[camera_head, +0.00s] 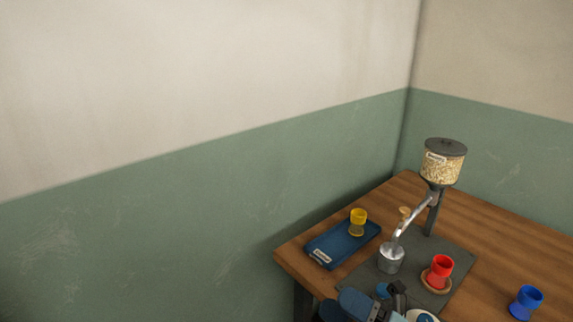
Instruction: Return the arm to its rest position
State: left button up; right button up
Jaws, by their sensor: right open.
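My right gripper (393,290) shows at the bottom edge of the view, at the front of the table, with part of my blue and dark arm beside it. It is open, and I see nothing held in it. It is in front of the metal cup and to the left of the red goblet drum (442,267), apart from both as far as I can see. The rest of the arm is cut off by the bottom edge. My left gripper is not in view.
The wooden table (485,235) stands in a corner. A yellow goblet drum (358,219) stands on a blue tray (329,247). A grain dispenser (443,165) rises from a grey mat (455,250) beside a metal cup (391,260). A blue goblet drum (526,300) stands at the right.

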jog(key=s+d+f+m+t+h+b, duration=0.1)
jog(key=s+d+f+m+h, duration=0.2)
jog(key=f+m+h, duration=0.5)
jog(key=s+d+f+m+h+b, duration=0.1)
jog(key=s+d+f+m+h, duration=0.2)
jog(key=f+m, duration=0.85)
jog(key=s+d+f+m+t+h+b, duration=0.1)
jog(key=s+d+f+m+h+b, duration=0.15)
jog(key=f+m+h, duration=0.55)
pick_arm(q)
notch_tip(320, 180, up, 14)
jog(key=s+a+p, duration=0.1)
jog(key=p, duration=2.4)
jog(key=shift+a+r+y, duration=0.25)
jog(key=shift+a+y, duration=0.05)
pick_arm(e)
notch_tip(320, 180, up, 15)
jog(key=s+d+m+g+y, duration=0.1)
jog(key=s+d+m, duration=0.1)
jog(key=m, duration=0.1)
jog(key=shift+s+d+y, duration=0.2)
jog(key=shift+s+y, duration=0.2)
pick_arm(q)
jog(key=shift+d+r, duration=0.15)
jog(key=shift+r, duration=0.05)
pick_arm(e)
jog(key=shift+r, duration=0.15)
jog(key=shift+d, duration=0.1)
